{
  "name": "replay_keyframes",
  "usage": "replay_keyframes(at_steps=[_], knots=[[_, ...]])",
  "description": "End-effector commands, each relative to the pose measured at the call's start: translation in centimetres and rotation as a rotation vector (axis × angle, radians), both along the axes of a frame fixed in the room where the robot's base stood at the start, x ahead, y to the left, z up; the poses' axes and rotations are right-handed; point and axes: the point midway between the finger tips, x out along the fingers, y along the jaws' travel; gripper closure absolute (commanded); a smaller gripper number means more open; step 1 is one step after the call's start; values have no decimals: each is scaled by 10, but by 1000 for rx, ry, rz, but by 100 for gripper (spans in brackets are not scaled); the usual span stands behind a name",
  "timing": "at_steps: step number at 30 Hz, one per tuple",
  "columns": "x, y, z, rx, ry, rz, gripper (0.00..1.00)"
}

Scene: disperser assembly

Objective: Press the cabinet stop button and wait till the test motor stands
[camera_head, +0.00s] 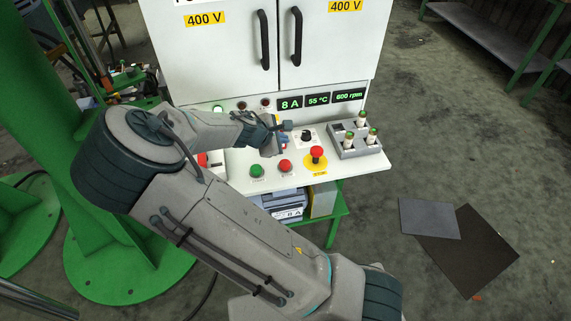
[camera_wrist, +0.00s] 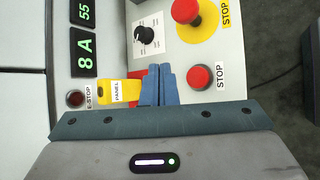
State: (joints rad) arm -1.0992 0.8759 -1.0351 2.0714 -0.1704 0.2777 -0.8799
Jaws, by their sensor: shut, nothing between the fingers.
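The red stop button (camera_head: 285,165) sits on the white cabinet's sloped panel, right of a green button (camera_head: 257,171). In the wrist view the red button (camera_wrist: 200,77) has a STOP label beside it. My gripper (camera_head: 287,126) is shut and empty above the panel, behind the buttons. In the wrist view its blue fingertips (camera_wrist: 160,69) appear left of the red button, with a visible gap in the picture; their height above the panel is unclear. The speed display (camera_head: 349,95) reads 600 rpm. I cannot pick out the test motor for certain.
A red mushroom button (camera_head: 317,152) on a yellow disc, also marked STOP, stands right of the stop button. Dark cabinet handles (camera_head: 296,38) stick out above the panel.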

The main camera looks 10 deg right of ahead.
Motion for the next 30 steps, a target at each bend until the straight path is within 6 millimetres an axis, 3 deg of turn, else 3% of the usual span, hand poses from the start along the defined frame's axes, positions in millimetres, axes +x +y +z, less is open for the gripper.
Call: replay_keyframes(at_steps=[15,30], knots=[[0,-1,-69,-2,1,-1,100],[0,0,-77,0,0,0,100]])
